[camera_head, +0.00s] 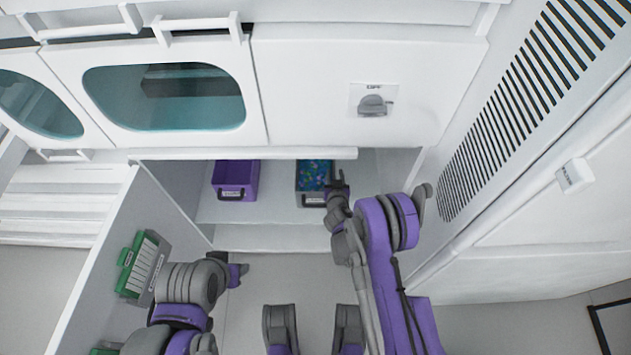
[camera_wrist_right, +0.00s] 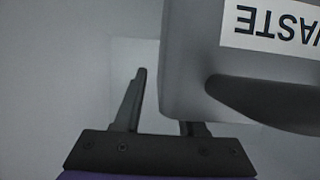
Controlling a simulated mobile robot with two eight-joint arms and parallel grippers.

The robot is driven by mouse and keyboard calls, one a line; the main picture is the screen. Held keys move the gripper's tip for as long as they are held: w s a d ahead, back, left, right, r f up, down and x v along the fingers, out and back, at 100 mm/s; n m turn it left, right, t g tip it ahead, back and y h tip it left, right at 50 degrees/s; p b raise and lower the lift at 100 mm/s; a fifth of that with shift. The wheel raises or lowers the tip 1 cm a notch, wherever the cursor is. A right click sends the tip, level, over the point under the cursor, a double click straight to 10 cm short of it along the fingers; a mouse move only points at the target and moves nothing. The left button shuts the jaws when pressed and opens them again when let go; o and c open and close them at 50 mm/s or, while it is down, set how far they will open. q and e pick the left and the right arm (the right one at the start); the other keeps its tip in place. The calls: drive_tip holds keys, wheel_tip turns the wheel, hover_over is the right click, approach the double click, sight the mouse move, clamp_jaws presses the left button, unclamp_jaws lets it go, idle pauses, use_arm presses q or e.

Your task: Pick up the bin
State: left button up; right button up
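A grey bin (camera_head: 313,199) with blue and green contents stands on the low white shelf, right of the purple bin. In the right wrist view the grey bin (camera_wrist_right: 190,70) fills the upper right, with a label reading "WASTE" upside down and a dark handle-like bar. My right gripper (camera_head: 340,183) is at the bin's right side. In the wrist view its two fingers (camera_wrist_right: 162,110) stand apart; the left one is clear of the bin and the right one's tip is hidden behind it. Contact cannot be told. My left gripper (camera_head: 240,272) is lower left, away from the bin; its fingers are too small to read.
A purple bin (camera_head: 235,180) sits on the same shelf (camera_head: 270,207) to the left. A cabinet panel with a knob (camera_head: 372,105) overhangs above. A green and white rack (camera_head: 143,264) is on the left wall. A vented panel (camera_head: 520,110) stands at right.

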clamp_jaws()
idle(1.3)
